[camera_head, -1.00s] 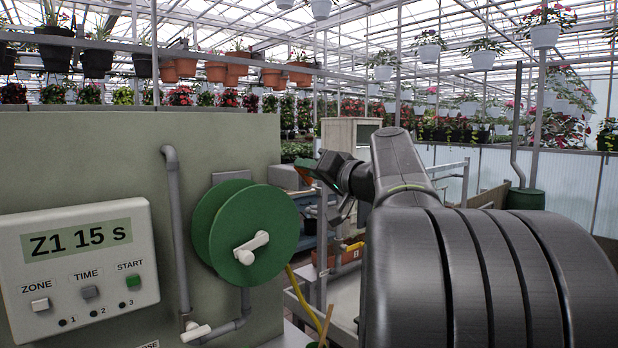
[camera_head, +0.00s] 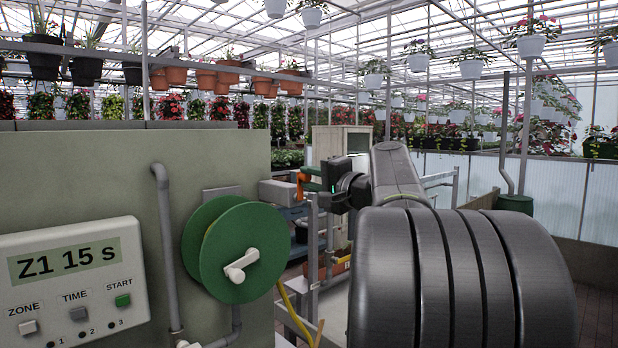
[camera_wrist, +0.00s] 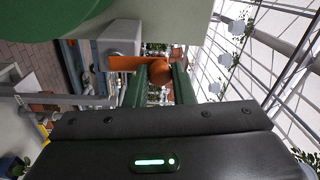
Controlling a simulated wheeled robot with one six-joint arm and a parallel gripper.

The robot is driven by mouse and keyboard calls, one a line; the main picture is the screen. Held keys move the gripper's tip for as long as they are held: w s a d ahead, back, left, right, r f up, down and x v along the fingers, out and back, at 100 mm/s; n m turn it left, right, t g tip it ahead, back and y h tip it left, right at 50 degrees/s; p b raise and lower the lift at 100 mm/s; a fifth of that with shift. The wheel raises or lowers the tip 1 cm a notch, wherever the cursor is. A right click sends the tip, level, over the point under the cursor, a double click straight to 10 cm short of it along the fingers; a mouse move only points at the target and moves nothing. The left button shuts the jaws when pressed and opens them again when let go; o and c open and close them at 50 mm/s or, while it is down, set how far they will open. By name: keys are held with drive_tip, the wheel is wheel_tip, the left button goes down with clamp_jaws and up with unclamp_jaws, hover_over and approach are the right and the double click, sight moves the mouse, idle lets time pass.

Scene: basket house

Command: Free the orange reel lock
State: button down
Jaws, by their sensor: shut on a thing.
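The orange reel lock (camera_wrist: 150,68) is a short lever with a rounded knob, reaching out from a grey box (camera_wrist: 122,38) in the wrist view. My gripper (camera_wrist: 160,78) has its two green fingers on either side of the knob and is shut on it. In the head view the lock (camera_head: 300,184) shows as a small orange piece at the fingertips of my gripper (camera_head: 308,180), next to the grey box (camera_head: 276,190). The green reel (camera_head: 218,258) with a white crank handle (camera_head: 241,266) stands to the left, apart from my gripper.
A control box (camera_head: 70,280) reading "Z1 15 s" is on the green-grey panel (camera_head: 90,175) at left. A grey pipe (camera_head: 165,250) runs down beside the reel. A yellow hose (camera_head: 292,312) hangs below it. Shelving and a cabinet (camera_head: 342,150) stand behind my arm.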

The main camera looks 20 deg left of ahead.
drive_tip(key=shift+m, duration=0.3)
drive_tip(key=c, duration=1.2)
unclamp_jaws()
drive_tip(key=shift+w+d, duration=0.1)
drive_tip(key=shift+c, duration=0.2)
drive_tip(key=r+b+v, duration=0.1)
drive_tip(key=b+v, duration=0.2)
drive_tip(key=v, duration=1)
drive_tip(key=shift+s+d+f, duration=0.3)
drive_tip(key=shift+d+f, duration=0.05)
drive_tip(key=shift+f, duration=0.2)
drive_tip(key=p+x, duration=0.3)
drive_tip(key=x, duration=1.1)
